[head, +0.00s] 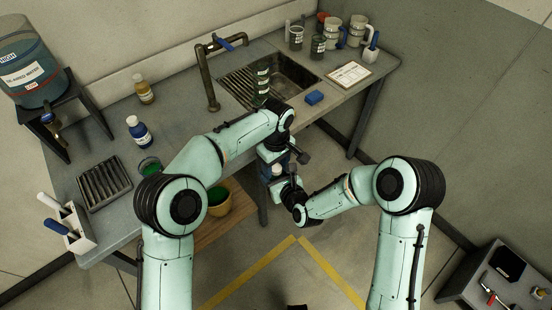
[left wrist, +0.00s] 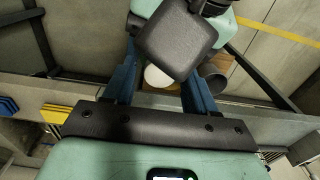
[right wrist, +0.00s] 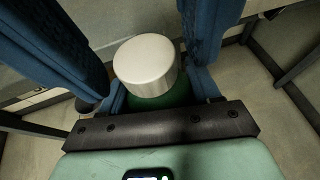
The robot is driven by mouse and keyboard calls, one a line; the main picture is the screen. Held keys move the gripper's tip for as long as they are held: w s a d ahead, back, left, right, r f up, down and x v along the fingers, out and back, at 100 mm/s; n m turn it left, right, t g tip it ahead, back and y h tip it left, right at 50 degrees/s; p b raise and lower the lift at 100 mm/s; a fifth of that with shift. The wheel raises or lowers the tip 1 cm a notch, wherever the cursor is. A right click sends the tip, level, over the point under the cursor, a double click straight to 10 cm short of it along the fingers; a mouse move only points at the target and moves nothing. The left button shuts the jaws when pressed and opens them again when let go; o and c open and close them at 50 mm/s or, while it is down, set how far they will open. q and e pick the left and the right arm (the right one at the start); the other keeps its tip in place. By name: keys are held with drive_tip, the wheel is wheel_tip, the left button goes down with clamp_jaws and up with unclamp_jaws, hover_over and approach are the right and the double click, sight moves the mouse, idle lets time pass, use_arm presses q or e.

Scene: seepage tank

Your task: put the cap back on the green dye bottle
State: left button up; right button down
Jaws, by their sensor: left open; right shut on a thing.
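The white cap (right wrist: 147,65) sits over the top of the green dye bottle (right wrist: 168,95) in the right wrist view; I cannot tell whether it is fully seated. My right gripper (right wrist: 160,92) is shut on the bottle and holds it in the air in front of the bench. My left gripper (left wrist: 162,80) is open, its blue fingers on either side of the cap with visible gaps. The cap also shows small between the two grippers in the head view (head: 277,170). Most of the bottle is hidden by the grippers.
On the bench (head: 185,115) stand a blue dye bottle (head: 139,132), a yellow one (head: 143,90), a green-filled beaker (head: 149,167) and a dark rack (head: 104,184). The sink (head: 285,80) is behind my left arm. A bucket (head: 217,203) with green liquid stands below the bench front.

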use_arm(q)
clamp_jaws()
drive_tip(key=m, duration=0.6)
drive_tip(key=shift+m, duration=0.4)
drive_tip(key=shift+o, duration=0.3)
unclamp_jaws()
